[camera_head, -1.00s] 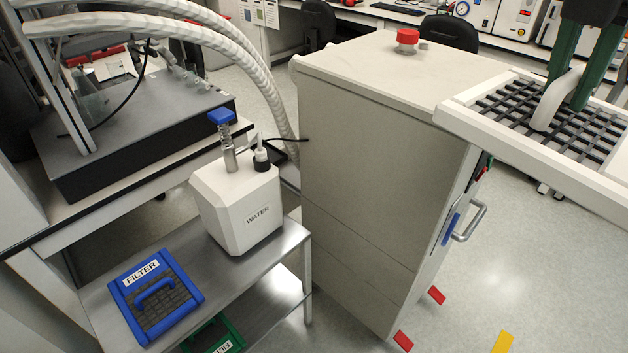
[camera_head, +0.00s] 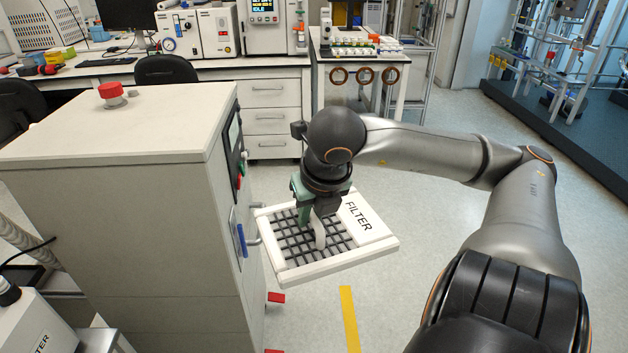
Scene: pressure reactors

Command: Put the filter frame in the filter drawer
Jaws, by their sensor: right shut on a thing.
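A white filter frame (camera_head: 373,245) with a dark mesh and the word FILTER on its rim is held in the air, roughly level, right of the tall white cabinet (camera_head: 110,210). My right gripper (camera_head: 311,219), with green fingers, is above the mesh and shut on the frame's white handle (camera_head: 320,236). No open drawer shows. My left gripper is out of view.
A red button (camera_head: 111,91) stands on the cabinet top. Part of the white water container (camera_head: 38,325) shows at bottom left. Open floor lies right of the cabinet. Benches stand behind.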

